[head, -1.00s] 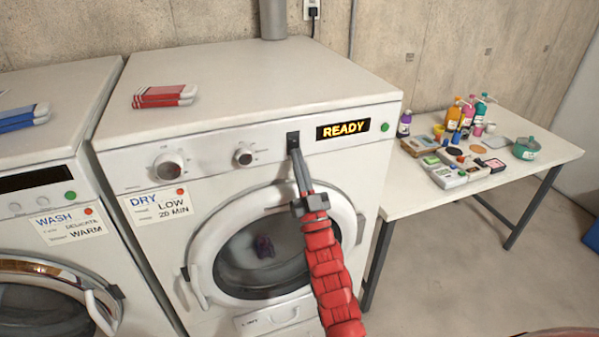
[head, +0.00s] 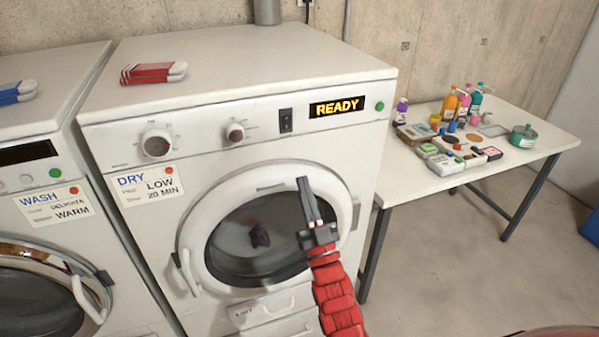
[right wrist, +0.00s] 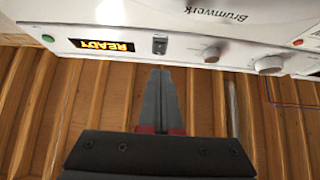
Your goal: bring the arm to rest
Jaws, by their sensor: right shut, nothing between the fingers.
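My right gripper (head: 305,188) is shut and empty, in front of the dryer door's upper right part in the head view. Its red-sleeved arm (head: 337,295) comes up from the bottom. In the right wrist view the closed fingers (right wrist: 160,85) point toward the dryer panel, apart from it. The dryer (head: 235,75) has a READY display (head: 337,107), a dark rocker switch (head: 286,120), two knobs and a green light. Its round door (head: 270,235) is shut, with a dark item of cloth (head: 260,235) behind the glass. My left gripper is not in view.
A washer (head: 40,160) stands at the left. Red-and-white packs (head: 150,73) lie on the dryer top, blue ones (head: 15,92) on the washer. A white table (head: 425,185) at the right holds bottles, boxes and a green pot (head: 524,137). The floor (head: 440,275) beside the dryer is clear.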

